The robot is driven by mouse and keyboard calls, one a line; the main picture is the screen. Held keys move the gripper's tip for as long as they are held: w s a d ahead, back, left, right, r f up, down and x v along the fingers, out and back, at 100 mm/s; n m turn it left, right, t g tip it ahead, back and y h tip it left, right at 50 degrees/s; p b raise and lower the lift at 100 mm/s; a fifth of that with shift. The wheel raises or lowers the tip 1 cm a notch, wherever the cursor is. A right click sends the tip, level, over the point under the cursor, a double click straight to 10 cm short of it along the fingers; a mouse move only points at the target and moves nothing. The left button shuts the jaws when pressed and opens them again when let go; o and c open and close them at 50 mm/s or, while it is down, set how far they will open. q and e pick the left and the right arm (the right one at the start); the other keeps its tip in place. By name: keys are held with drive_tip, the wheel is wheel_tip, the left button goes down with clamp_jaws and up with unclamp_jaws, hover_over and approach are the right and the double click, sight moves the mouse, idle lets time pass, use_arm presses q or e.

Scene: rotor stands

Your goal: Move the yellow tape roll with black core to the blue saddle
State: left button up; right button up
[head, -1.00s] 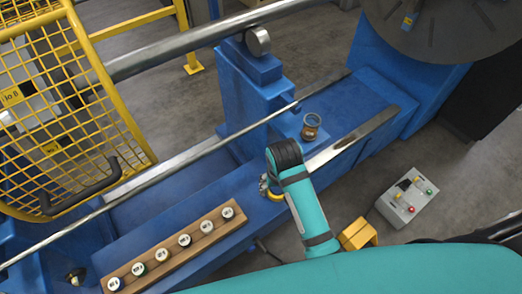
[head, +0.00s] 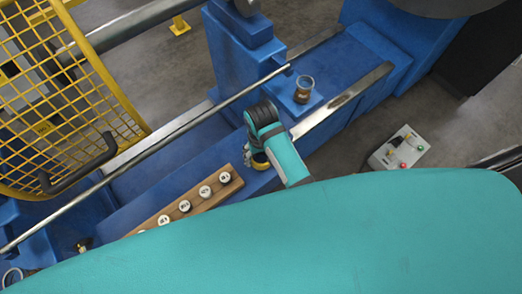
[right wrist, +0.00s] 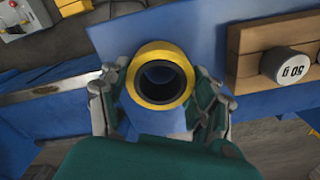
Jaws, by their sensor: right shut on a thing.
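The yellow tape roll with black core (right wrist: 160,52) is between the two fingers of my right gripper (right wrist: 160,92), which is shut on it. In the head view my right gripper (head: 254,153) is above the front of the blue machine bed, just right of the wooden rack. Only a bit of yellow (head: 261,158) shows there, partly hidden by the gripper and wrist. A blue upright block (head: 237,50), which looks like the saddle, stands across the bed behind it, with a low blue ledge at its right. My left gripper is out of view.
A glass jar with brown contents (head: 304,90) stands on the ledge. A wooden rack (head: 170,214) holds several white-topped weights. A long steel rod (head: 180,132) crosses above the bed. A yellow mesh guard (head: 70,95) is at left, a grey control box (head: 398,150) at right.

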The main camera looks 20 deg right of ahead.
drive_tip(key=shift+f, duration=0.15)
drive_tip(key=o, duration=1.2)
drive_tip(key=shift+r, duration=4.05)
